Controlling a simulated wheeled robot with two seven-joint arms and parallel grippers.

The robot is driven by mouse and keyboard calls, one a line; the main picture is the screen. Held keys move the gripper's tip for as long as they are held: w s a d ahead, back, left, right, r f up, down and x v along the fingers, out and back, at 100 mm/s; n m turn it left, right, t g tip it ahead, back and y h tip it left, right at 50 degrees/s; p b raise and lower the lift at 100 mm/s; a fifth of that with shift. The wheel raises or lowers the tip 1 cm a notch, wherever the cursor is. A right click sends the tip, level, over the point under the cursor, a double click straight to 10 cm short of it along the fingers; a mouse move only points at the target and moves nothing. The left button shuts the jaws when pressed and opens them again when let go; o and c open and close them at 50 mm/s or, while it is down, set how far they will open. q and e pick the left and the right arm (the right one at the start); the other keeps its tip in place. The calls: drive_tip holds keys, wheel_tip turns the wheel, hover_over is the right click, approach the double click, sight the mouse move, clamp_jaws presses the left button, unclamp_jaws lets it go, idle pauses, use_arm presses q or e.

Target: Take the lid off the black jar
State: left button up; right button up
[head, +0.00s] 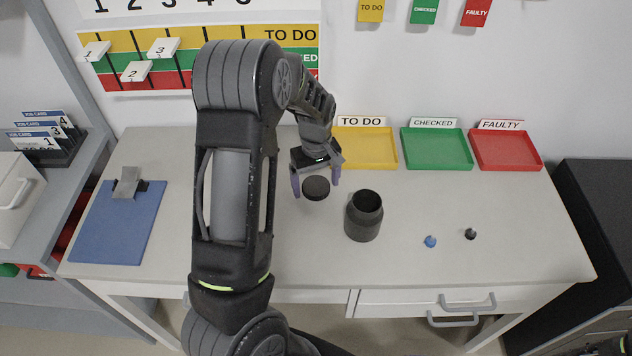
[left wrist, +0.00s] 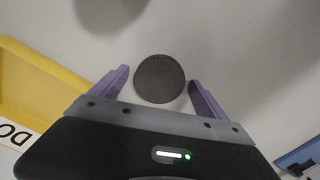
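The black jar (head: 364,218) stands upright on the table with its mouth open and no lid on it. The round dark lid (head: 316,188) is left of and behind the jar, apart from it. My left gripper (head: 316,185) is open, its purple fingers on either side of the lid. In the left wrist view the lid (left wrist: 160,78) shows between the fingertips of the left gripper (left wrist: 158,88), with gaps at both sides. The lid appears to lie on the table.
Yellow (head: 366,149), green (head: 437,149) and red (head: 505,150) trays stand along the back. A blue knob (head: 430,241) and a black knob (head: 470,234) lie right of the jar. A blue clipboard (head: 117,225) lies at the left. The table's front right is clear.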

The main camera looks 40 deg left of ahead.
sight(316, 185)
use_arm(q)
drive_tip(key=shift+r, duration=0.45)
wheel_tip(316, 185, up, 12)
drive_tip(key=b, duration=0.1)
drive_tip(key=shift+f, duration=0.25)
idle(0.8)
